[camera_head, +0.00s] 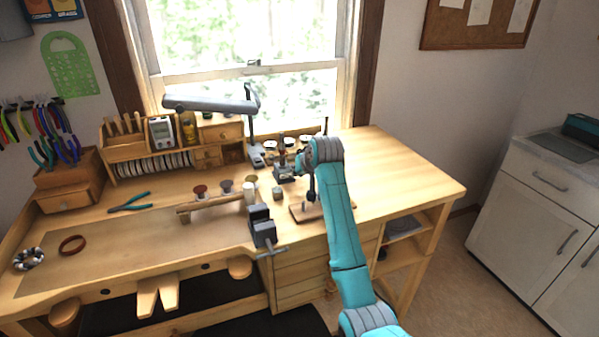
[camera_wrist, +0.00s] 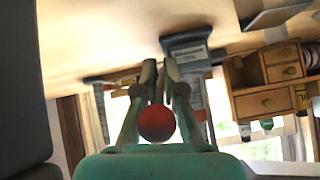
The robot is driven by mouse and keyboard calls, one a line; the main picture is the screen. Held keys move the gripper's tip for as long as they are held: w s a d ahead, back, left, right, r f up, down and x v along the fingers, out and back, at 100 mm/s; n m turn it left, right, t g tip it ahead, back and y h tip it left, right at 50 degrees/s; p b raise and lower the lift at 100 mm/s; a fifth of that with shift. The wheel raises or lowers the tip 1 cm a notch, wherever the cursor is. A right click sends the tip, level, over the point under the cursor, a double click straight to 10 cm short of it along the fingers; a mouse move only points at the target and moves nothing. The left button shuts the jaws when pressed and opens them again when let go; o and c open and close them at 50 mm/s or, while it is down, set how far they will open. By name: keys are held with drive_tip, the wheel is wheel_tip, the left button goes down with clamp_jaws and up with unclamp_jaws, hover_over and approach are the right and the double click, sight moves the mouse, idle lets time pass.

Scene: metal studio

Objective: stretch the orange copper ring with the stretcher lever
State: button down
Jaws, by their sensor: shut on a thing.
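My gripper (camera_wrist: 160,72) is shut on the stretcher lever, whose red ball knob (camera_wrist: 157,123) shows between the fingers in the wrist view. In the head view my gripper (camera_head: 302,162) is at the arm's end, over the back of the bench right of the middle, small and partly hidden by my arm. A dark, block-based tool (camera_head: 287,172), perhaps the stretcher, stands just left of it. I cannot make out the orange copper ring on the stretcher. A reddish-brown ring (camera_head: 72,244) lies flat on the bench mat at the left; I cannot tell if it is copper.
A grey vise (camera_head: 262,226) stands at the bench's front edge. A small wooden-based tool (camera_head: 307,211) is close to my arm. The bench's right end is clear.

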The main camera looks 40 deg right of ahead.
drive_tip(key=c, duration=1.3)
unclamp_jaws()
drive_tip(key=shift+d+f, duration=0.15)
drive_tip(key=shift+f, duration=0.15)
drive_tip(key=shift+r, duration=0.2)
drive_tip(key=shift+r, duration=0.1)
drive_tip(key=v, duration=1.1)
drive_tip(key=shift+s+r, duration=0.25)
drive_tip(key=shift+s, duration=0.05)
